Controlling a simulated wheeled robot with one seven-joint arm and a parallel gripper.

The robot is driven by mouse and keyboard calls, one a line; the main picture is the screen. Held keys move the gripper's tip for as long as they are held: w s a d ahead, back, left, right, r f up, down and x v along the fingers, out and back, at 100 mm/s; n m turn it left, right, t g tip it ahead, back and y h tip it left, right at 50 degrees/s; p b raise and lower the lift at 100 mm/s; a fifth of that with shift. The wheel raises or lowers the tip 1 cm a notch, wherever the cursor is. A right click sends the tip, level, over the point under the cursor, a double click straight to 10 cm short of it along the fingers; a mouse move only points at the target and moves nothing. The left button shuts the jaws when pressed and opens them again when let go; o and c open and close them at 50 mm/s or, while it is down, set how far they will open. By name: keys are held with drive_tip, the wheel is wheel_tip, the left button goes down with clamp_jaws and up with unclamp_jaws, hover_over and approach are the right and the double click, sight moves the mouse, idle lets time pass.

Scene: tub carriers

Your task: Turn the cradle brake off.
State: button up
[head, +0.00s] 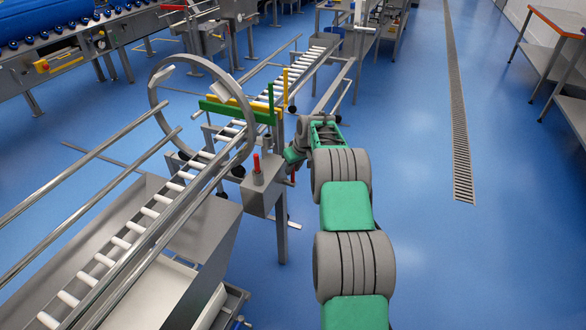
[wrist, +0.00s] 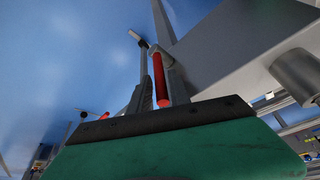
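The cradle is a large steel ring (head: 151,97) around the roller track. Beside it stands a grey box on a post (head: 262,190) with an upright red-topped lever (head: 256,163). A second red handle (head: 292,178) shows small at the box's right side, partly hidden by my arm. In the wrist view a red handle (wrist: 161,80) on a grey pivot points back toward me, between my gripper's fingers (wrist: 158,92). The right finger is close against it. I cannot tell whether the fingers clamp it. In the head view my gripper (head: 292,156) is mostly hidden beside the box.
Green and yellow bars (head: 236,111) cross the track just above the box. Steel rails (head: 95,203) run along the roller track at left. A steel bench (head: 560,45) stands at far right. The blue floor (head: 480,250) is open at right, with a drain grate (head: 458,110).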

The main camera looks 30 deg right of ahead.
drive_tip(key=v, duration=0.7)
drive_tip(key=shift+r, duration=0.25)
drive_tip(key=shift+s, duration=0.1)
